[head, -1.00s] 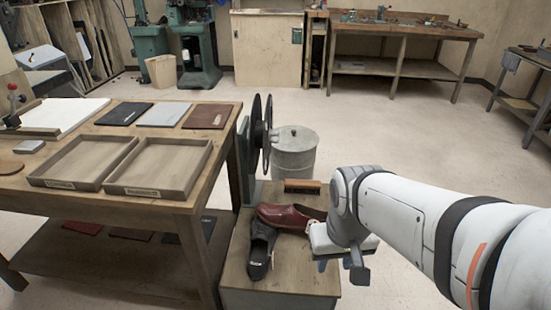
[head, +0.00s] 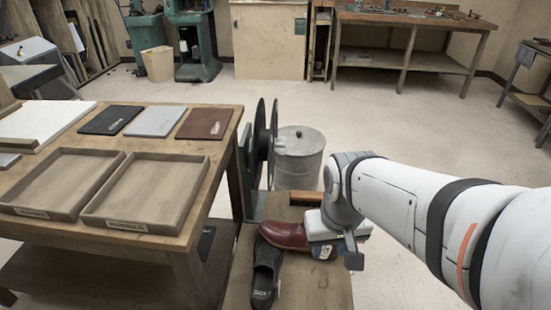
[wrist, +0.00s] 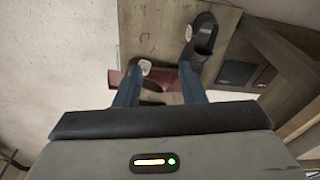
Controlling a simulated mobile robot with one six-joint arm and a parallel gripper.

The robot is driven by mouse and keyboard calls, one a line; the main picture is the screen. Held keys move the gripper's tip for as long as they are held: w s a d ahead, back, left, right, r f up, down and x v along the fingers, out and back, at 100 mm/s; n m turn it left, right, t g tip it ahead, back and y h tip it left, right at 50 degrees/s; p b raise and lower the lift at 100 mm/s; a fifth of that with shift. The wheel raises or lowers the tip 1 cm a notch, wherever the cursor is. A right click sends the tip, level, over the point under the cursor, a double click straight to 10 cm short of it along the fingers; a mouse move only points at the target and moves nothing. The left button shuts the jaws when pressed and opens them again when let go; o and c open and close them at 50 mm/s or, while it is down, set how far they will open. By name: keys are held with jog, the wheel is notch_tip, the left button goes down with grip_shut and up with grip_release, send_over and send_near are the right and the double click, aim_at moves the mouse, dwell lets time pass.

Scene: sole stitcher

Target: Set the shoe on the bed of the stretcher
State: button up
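A dark red shoe (head: 283,235) lies on a low wooden stand (head: 300,296), its toe end to the left in the head view. My gripper (head: 339,254) is at the shoe's right end and hides part of it. In the wrist view the red shoe (wrist: 160,78) shows between and beyond my two blue-grey fingers (wrist: 160,88), which are spread apart. I cannot tell whether they touch it. A black shoe (head: 265,272) lies beside it, nearer the front; it also shows in the wrist view (wrist: 204,35). I cannot identify a stretcher in these views.
A brush (head: 305,199) lies behind the red shoe. A machine with black discs (head: 267,150) stands at the stand's back left, before a metal bin (head: 299,157). The workbench (head: 185,240) at left holds two trays (head: 140,227) and several flat sheets. Open floor lies to the right.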

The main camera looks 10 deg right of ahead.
aim_at(301, 234)
jog(key=shift+o, duration=0.8)
jog(key=shift+w+d, duration=0.1)
jog(key=o, duration=0.9)
jog(key=w+f+m+b, duration=0.2)
jog(key=w+f+m, duration=0.1)
jog(key=w, duration=0.1)
jog(key=w+f+m+y+b, duration=0.1)
jog(key=w+f+m+b, duration=0.2)
jog(key=w+m, duration=0.1)
jog(key=w+f+m+y+b, duration=0.1)
jog(key=w+f+m+b, duration=0.1)
jog(key=w+f+m, duration=0.1)
jog(key=shift+w+d+f+m, duration=0.15)
jog(key=shift+w+m, duration=0.15)
jog(key=shift+w, duration=0.25)
jog(key=shift+w+d+r+m, duration=0.1)
jog(key=shift+w+m, duration=0.2)
jog(key=shift+w, duration=0.2)
jog(key=shift+o, duration=1)
jog(key=w+d+f+m+y+b, duration=0.2)
jog(key=w+f+m+b, duration=0.3)
jog(key=w+f+m, duration=0.5)
jog(key=shift+w+d+f+m, duration=0.4)
jog(key=shift+w+d+f, duration=0.2)
jog(key=shift+w, duration=0.3)
jog(key=b+x, duration=0.5)
jog(key=x, duration=0.3)
jog(key=shift+s+a+r, duration=0.1)
jog(key=shift+s, duration=0.05)
